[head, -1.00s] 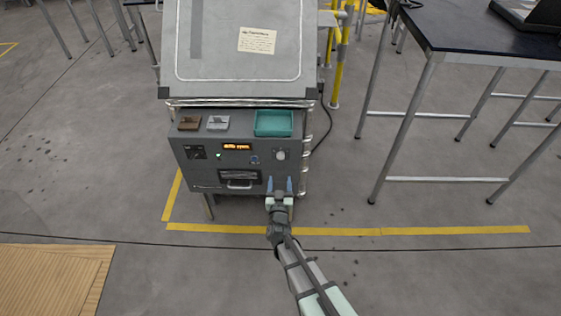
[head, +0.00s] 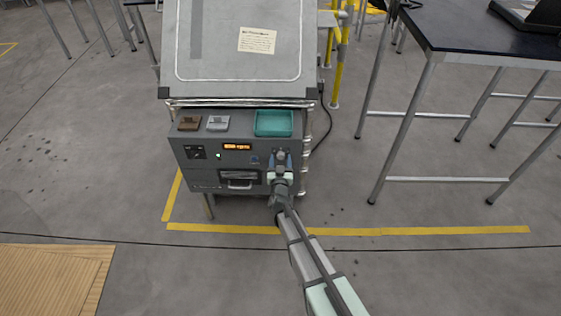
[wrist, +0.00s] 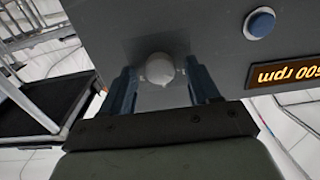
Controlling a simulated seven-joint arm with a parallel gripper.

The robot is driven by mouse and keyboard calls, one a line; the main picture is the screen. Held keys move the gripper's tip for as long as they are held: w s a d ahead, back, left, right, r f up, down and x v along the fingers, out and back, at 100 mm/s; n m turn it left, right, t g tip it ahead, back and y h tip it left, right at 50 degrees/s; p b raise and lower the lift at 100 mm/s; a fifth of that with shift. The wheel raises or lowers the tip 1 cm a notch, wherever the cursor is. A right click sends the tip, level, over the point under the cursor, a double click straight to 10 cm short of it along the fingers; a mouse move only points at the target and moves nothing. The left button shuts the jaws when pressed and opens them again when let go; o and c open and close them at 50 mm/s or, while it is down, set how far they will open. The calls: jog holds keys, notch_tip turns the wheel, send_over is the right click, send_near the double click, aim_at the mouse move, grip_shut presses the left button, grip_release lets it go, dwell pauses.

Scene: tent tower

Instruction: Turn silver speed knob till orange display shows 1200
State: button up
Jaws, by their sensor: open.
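The silver speed knob (wrist: 159,69) is a round pale knob on the front of a grey control box (head: 214,176). In the head view the knob (head: 281,154) is at the right of the panel. My gripper (head: 281,160) is open, with one blue finger on each side of the knob. In the wrist view my gripper (wrist: 161,80) shows a gap between each finger and the knob. The orange display (head: 237,147) is lit but too small to read there. In the wrist view the display (wrist: 286,75) is upside down and cut off; its reading ends in "00 rpm".
A blue button (wrist: 259,23) lies between knob and display. A drawer handle (head: 239,184) is lower on the panel. A teal tray (head: 274,123) sits on top of the box. A dark table (head: 480,35) stands at the right.

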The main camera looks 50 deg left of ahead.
jog(key=shift+c, duration=0.2)
jog(key=c, duration=1)
jog(key=shift+m, duration=0.4)
jog(key=m, duration=0.5)
jog(key=shift+m, duration=0.3)
jog(key=m, duration=0.5)
jog(key=shift+m, duration=0.3)
jog(key=o, duration=1)
